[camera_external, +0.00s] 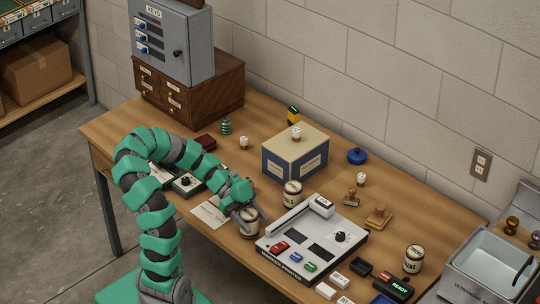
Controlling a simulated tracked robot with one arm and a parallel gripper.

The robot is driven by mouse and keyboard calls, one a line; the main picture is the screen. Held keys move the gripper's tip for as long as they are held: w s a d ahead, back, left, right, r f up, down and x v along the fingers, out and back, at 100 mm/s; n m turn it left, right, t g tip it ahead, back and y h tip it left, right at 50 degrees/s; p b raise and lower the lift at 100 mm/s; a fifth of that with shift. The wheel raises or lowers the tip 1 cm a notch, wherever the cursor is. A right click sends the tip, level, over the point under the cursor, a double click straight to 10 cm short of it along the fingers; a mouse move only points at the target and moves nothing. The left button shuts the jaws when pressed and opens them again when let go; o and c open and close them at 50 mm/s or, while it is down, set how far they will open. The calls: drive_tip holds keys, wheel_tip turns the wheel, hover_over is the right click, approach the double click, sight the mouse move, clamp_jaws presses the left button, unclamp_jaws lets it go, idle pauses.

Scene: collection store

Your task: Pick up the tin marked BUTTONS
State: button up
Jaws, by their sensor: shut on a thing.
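My gripper (251,214) reaches down at the middle of the table and is shut on a cream tin with dark bands (249,226). The fingers cover part of this tin, and I cannot read its label. The tin appears at table level; I cannot tell whether it touches the table. A second, similar tin (292,194) stands upright just behind and to the right, its label too small to read. A third tin (413,260) stands at the right end; its label seems to end in "NS". I cannot tell which tin is marked BUTTONS.
A grey-white device with an arm (318,256) lies close right of the held tin. A blue box with a tan top (296,156) stands behind. A paper sheet (209,212) lies left. Stamps (378,216) and a metal basin (487,275) are at right.

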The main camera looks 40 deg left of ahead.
wheel_tip(320, 180, up, 2)
drive_tip(key=shift+r+p, duration=0.25)
drive_tip(key=shift+p, duration=0.15)
drive_tip(key=s+a+r+b, duration=0.1)
drive_tip(key=s+a+b, duration=0.1)
drive_tip(key=s, duration=1.4)
drive_tip(key=shift+r, duration=0.15)
